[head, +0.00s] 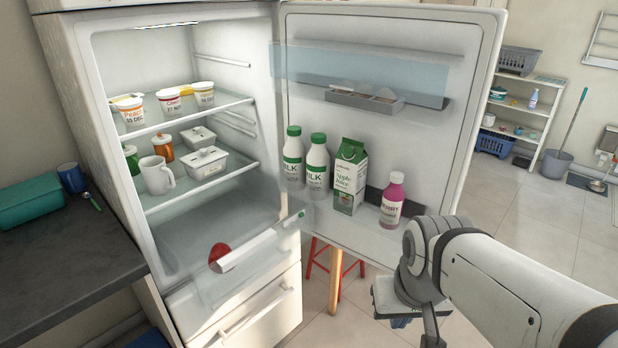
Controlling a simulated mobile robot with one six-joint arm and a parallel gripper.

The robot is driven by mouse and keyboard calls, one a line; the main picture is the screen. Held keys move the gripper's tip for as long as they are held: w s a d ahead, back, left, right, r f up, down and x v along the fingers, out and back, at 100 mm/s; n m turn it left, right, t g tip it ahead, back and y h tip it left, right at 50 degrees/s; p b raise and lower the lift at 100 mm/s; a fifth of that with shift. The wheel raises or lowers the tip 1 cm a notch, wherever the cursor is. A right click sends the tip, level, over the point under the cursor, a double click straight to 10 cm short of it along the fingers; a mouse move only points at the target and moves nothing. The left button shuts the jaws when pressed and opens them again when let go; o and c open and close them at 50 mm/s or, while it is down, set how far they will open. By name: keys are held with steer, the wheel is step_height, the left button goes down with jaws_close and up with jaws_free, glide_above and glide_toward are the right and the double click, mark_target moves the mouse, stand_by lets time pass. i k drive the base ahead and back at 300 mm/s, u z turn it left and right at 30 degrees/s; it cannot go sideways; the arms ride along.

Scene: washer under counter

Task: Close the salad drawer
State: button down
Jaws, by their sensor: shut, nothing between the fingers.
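The salad drawer (262,247) is the clear bin low in the open fridge. It has a pale front strip and stands pulled out past the shelves above. A red round item (219,252) lies in it, partly hidden by the front strip. My gripper (400,321) is at the lower right, in front of the open door and right of the drawer, well apart from it. It is shut and empty, pointing down, with its fingertips hard to make out.
The fridge door (470,130) stands wide open at right, with bottles and a carton (348,178) on its shelf. A closed lower drawer (255,315) sits below. A dark counter (70,255) is at left.

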mark_target(233, 258)
steer(key=u, duration=0.05)
steer(key=i, duration=0.9)
steer(key=u, duration=0.5)
